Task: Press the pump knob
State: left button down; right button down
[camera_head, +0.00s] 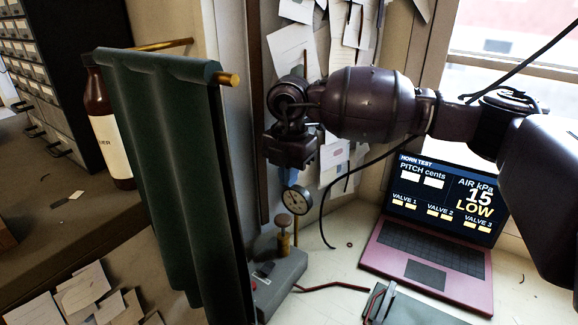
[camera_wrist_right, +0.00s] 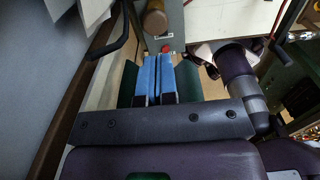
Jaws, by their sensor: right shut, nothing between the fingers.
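The pump is a grey box (camera_head: 278,285) on the bench in the head view. Its brown round knob (camera_head: 283,221) tops a brass stem, which stands upright. A round pressure gauge (camera_head: 296,201) is beside the knob. My right gripper (camera_head: 291,174) points down above the knob and gauge, apart from the knob, and its blue fingers are shut and empty. In the right wrist view the shut blue fingers (camera_wrist_right: 154,80) show side by side, with the brown knob (camera_wrist_right: 156,22) beyond their tips. My left gripper is not in view.
A dark green curtain (camera_head: 165,170) hangs from a brass rod close to the left of the pump. A laptop (camera_head: 435,235) at right reads AIR kPa 15 LOW. A black cable hangs behind my right arm. A bottle (camera_head: 108,130) stands behind the curtain.

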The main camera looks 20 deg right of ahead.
aim_at(289, 219)
notch_tip(289, 219, down, 9)
jog(key=shift+a+r, duration=0.1)
jog(key=shift+f, duration=0.35)
notch_tip(289, 219, down, 4)
jog(key=shift+b, duration=0.4)
jog(key=shift+s, duration=0.1)
